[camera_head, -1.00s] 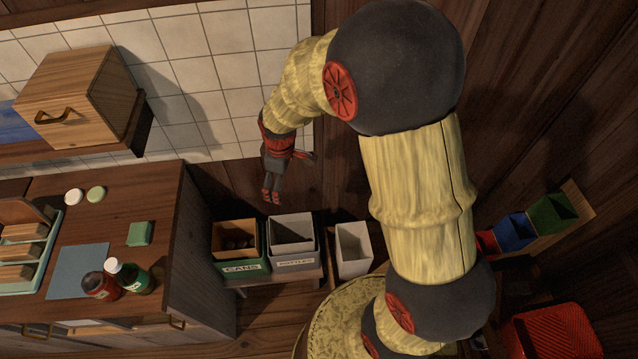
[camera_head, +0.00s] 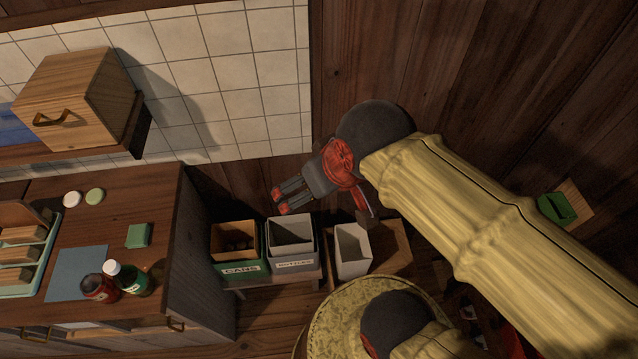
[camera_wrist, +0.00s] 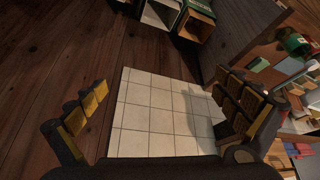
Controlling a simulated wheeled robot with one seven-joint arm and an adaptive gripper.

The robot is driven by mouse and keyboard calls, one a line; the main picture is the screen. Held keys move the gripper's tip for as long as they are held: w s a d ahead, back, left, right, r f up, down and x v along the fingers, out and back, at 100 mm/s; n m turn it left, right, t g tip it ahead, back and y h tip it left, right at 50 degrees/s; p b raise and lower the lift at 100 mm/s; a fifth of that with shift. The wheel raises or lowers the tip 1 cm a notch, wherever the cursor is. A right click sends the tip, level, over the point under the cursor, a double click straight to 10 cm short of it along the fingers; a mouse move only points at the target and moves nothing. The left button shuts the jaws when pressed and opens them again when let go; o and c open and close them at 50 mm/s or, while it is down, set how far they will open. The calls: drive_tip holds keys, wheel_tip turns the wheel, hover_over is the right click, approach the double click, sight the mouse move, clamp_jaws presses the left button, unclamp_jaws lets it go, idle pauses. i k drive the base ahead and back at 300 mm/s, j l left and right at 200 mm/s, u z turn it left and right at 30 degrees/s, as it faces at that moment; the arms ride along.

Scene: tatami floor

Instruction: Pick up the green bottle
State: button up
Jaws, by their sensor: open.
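The green bottle (camera_head: 134,281) with a white cap stands on the wooden counter near its front edge in the head view. A red-brown jar (camera_head: 99,288) stands close at its left. My gripper (camera_head: 280,201) is open and empty, in the air above the sorting bins, well to the right of the counter and bottle. In the wrist view my gripper (camera_wrist: 168,108) has its two fingers spread wide with nothing between them. A small green object at the upper right of the wrist view (camera_wrist: 296,44) may be the bottle.
The counter (camera_head: 146,200) also holds a blue mat (camera_head: 77,273), a green sponge-like block (camera_head: 139,235), two round lids and a rack (camera_head: 27,250). Bins labelled CANS (camera_head: 241,268) and BOTTLES (camera_head: 294,262) and a white bin (camera_head: 353,253) stand right of it. A wooden box (camera_head: 78,100) sits on a shelf above.

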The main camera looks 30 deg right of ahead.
sight(129, 278)
drive_tip(key=u, duration=1.55)
